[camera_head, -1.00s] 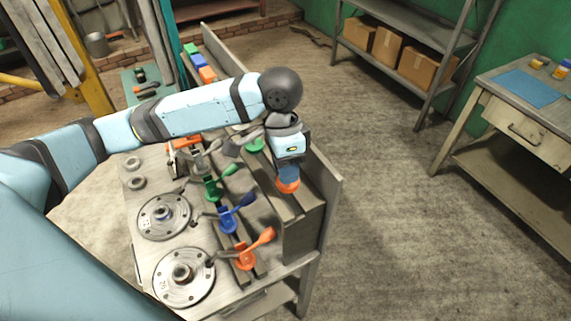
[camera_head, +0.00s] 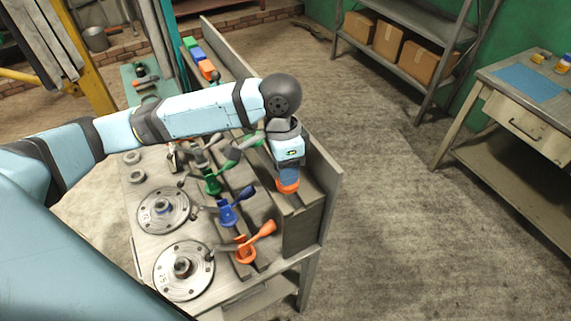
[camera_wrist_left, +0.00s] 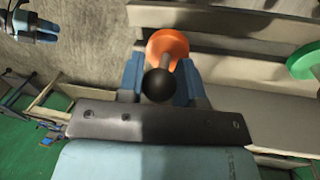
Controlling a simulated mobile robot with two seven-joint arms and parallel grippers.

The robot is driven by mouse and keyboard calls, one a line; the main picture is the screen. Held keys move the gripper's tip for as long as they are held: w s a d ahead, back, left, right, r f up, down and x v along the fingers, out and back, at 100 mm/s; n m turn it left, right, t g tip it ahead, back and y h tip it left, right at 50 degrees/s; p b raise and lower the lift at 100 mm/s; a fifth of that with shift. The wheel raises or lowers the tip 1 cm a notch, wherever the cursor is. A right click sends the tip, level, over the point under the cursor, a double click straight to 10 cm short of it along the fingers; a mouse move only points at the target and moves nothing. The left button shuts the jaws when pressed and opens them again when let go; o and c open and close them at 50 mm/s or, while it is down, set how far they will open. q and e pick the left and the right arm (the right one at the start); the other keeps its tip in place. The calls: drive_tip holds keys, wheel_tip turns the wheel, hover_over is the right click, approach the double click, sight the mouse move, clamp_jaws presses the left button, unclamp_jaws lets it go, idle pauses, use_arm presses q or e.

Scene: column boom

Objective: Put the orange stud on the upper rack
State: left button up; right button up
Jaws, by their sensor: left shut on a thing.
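My left gripper (camera_head: 288,178) is shut on the orange stud (camera_head: 288,188). In the left wrist view, the stud's orange disc (camera_wrist_left: 168,44) and black ball end (camera_wrist_left: 158,84) show between the two blue fingers. The stud is over the upper rack (camera_head: 308,200), the long grey ledge along the bench's right side. I cannot tell if the disc touches the ledge. A green disc (camera_wrist_left: 306,62) shows farther along the rack. A blue and black part, probably my right gripper (camera_wrist_left: 22,22), shows at the wrist view's top left; its jaws are unclear.
On the bench beside the rack stand orange (camera_head: 246,250), blue (camera_head: 228,212) and green (camera_head: 212,182) pieces with paddle-like handles. Two round metal plates (camera_head: 164,232) lie left of them. A tall grey board borders the rack. Open floor (camera_head: 400,220) lies to the right.

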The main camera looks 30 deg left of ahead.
use_arm(q)
drive_tip(key=shift+f, duration=0.9)
drive_tip(key=o, duration=0.6)
drive_tip(key=shift+o, duration=0.2)
drive_tip(key=shift+r, duration=0.1)
drive_tip(key=shift+r+p, duration=0.4)
drive_tip(key=shift+r, duration=3.3)
drive_tip(key=o, duration=0.6)
